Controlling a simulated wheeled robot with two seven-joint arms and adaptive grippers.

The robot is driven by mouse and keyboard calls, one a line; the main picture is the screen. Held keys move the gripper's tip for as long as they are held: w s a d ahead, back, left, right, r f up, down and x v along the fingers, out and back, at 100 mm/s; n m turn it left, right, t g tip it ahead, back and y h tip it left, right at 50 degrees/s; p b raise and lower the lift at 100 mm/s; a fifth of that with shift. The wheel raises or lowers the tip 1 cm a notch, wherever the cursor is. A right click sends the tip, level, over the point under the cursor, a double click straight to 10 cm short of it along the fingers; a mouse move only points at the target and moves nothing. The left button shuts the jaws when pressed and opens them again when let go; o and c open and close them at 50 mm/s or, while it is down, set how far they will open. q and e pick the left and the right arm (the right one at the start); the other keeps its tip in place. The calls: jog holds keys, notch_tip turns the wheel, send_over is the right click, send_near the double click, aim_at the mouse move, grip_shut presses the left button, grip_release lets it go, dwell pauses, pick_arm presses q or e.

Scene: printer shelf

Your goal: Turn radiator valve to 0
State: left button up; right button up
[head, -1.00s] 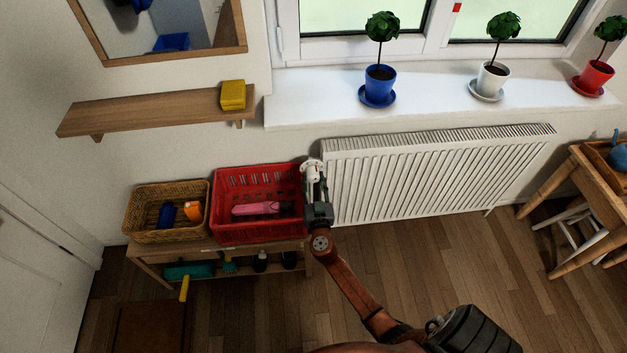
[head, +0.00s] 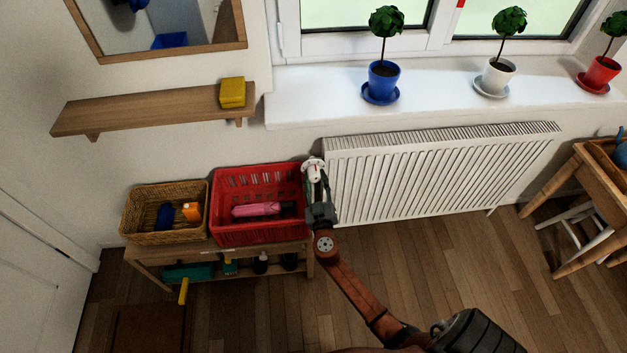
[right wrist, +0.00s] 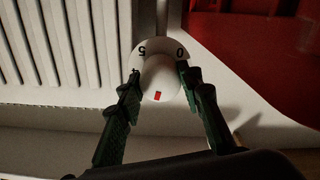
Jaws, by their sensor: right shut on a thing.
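The radiator valve (head: 313,166) is a white knob at the upper left corner of the radiator (head: 430,178). In the right wrist view the valve (right wrist: 160,62) shows the digits 5 and 0 on its collar and a 4 near the left finger. A red mark sits on the near side of its knob, away from the 0. My right gripper (head: 317,185) reaches up to the valve. In the right wrist view its fingers (right wrist: 160,80) are shut on the knob, one on each side. My left gripper is not in view.
A red crate (head: 260,238) stands close left of the valve on a wooden bench (head: 225,252), beside a wicker basket (head: 165,236). The windowsill (head: 330,90) with potted plants is above the radiator. A wooden table (head: 562,190) stands at the right. The floor before the radiator is clear.

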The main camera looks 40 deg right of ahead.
jog(key=n, duration=0.3)
jog(key=shift+f+b, duration=0.1)
jog(key=shift+b, duration=0.25)
jog(key=n, duration=0.2)
jog(key=shift+n, duration=0.3)
jog(key=n, duration=0.2)
jog(key=shift+n, duration=0.4)
jog(key=n, duration=0.2)
jog(key=shift+n, duration=0.4)
jog(key=n, duration=0.1)
jog(key=n+p, duration=0.1)
jog(key=shift+r+n, duration=0.2)
jog(key=shift+n, duration=0.1)
jog(key=n+p, duration=0.3)
jog(key=n, duration=0.4)
jog(key=shift+a+r, duration=0.1)
jog(key=n+p, duration=0.3)
jog(key=n, duration=0.4)
jog(key=shift+p, duration=0.3)
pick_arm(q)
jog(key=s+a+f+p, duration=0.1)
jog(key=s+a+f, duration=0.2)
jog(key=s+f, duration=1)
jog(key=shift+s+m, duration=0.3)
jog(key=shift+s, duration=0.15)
pick_arm(e)
jog(key=shift+f+n, duration=0.2)
jog(key=shift+n, duration=0.8)
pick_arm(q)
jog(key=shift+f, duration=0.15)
